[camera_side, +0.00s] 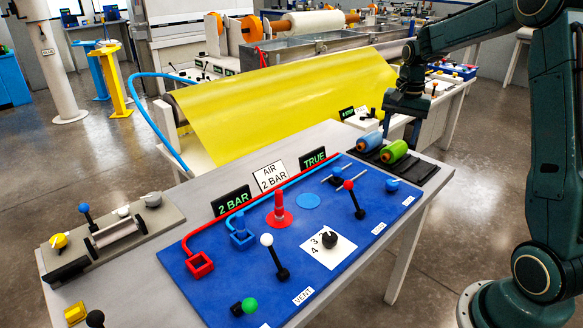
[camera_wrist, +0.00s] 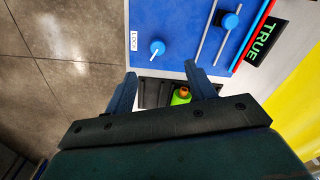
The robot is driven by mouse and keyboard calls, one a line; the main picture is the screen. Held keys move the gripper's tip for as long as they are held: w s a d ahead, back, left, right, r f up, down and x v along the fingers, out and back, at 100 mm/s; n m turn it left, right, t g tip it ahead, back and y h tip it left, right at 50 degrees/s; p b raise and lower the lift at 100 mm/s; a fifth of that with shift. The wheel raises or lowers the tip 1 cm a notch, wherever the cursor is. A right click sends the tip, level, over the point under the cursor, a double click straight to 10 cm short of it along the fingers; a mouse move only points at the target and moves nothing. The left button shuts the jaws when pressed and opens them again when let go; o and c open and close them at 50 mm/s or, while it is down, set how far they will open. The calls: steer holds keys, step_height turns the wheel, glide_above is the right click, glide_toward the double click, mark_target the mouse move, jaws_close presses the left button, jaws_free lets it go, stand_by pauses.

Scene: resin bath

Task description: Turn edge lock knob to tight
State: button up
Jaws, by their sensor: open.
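The lock knob is a blue round knob (camera_side: 392,184) with a white pointer at the right end of the blue panel (camera_side: 340,240). In the wrist view the knob (camera_wrist: 157,47) sits beside a white label that seems to read LOCK (camera_wrist: 133,41). Its pointer runs toward the panel's near end in that view. My gripper (camera_side: 404,106) is above the panel's far right end, clear of the knob. In the wrist view its two fingers (camera_wrist: 160,72) are spread and empty, with the knob beyond the tips. The fingertips are hard to make out in the side view.
A green roll (camera_side: 394,152) and a blue roll (camera_side: 369,141) lie on a black tray by the knob. A red-topped lever (camera_side: 353,198) and a blue knob on a slider (camera_wrist: 229,20) stand nearby. Yellow film (camera_side: 290,95) stretches behind the table.

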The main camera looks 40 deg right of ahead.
mark_target(392, 182)
steer(key=shift+w+d+f+m, duration=0.2)
steer(key=shift+d+f+m, duration=0.4)
steer(key=shift+d+f, duration=0.8)
step_height(392, 182, down, 14)
steer(key=shift+r, duration=0.25)
steer(key=c, duration=1)
